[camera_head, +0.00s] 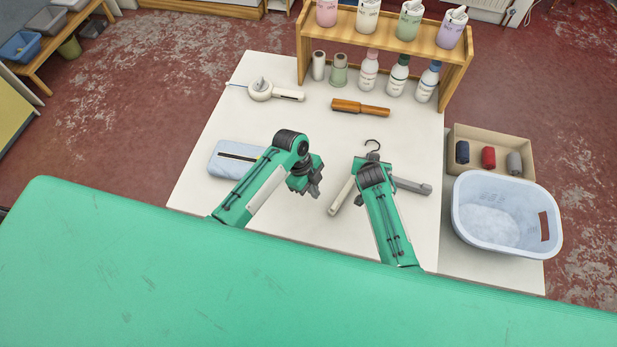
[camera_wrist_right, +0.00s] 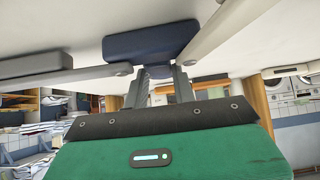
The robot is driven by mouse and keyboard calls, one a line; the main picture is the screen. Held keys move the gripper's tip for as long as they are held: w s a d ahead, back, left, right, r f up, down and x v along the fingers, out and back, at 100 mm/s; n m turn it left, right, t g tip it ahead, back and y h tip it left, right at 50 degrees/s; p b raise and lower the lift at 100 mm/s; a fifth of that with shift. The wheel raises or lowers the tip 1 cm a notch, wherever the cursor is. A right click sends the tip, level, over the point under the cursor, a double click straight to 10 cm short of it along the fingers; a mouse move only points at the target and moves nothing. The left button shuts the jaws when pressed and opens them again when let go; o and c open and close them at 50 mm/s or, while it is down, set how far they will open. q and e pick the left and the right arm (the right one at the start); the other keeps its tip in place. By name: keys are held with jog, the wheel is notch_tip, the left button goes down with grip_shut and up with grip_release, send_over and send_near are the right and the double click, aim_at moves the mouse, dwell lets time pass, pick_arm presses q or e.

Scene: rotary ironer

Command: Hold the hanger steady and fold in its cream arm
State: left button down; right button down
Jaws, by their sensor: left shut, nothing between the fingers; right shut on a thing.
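The hanger lies on the white table, its dark hook (camera_head: 373,146) pointing away from me. In the right wrist view the fingers hold the dark blue hub (camera_wrist_right: 152,42), with the cream arm (camera_wrist_right: 232,25) at right and the grey arm (camera_wrist_right: 50,65) at left. My left gripper (camera_head: 314,190) is shut and empty, left of the cream arm and apart from it.
A wooden shelf (camera_head: 398,34) with bottles stands at the back of the table (camera_head: 225,125). A wooden-handled tool (camera_head: 360,107), a white round-headed device (camera_head: 262,90) and a pale blue box (camera_head: 228,170) lie nearby. A laundry basket (camera_head: 460,215) and a box of rolls (camera_head: 490,133) are at right.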

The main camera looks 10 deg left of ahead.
aim_at(346, 190)
pick_arm(q)
jog(key=d, duration=0.2)
jog(key=s+d, duration=0.1)
jog(key=d, duration=0.1)
jog(key=shift+s+f, duration=0.15)
jog(key=shift+s+d+n, duration=0.3)
jog(key=shift+d+n, duration=0.1)
jog(key=shift+d, duration=0.05)
jog(key=shift+s+d+n+t, duration=0.15)
jog(key=shift+s+d+n, duration=0.15)
jog(key=shift+d, duration=0.4)
jog(key=shift+s+d+n+t, duration=0.2)
jog(key=shift+d+n, duration=0.15)
jog(key=shift+d, duration=0.4)
jog(key=shift+s+d+n+t, duration=0.2)
jog(key=shift+d+n, duration=0.15)
jog(key=shift+d, duration=0.35)
jog(key=shift+a, duration=0.1)
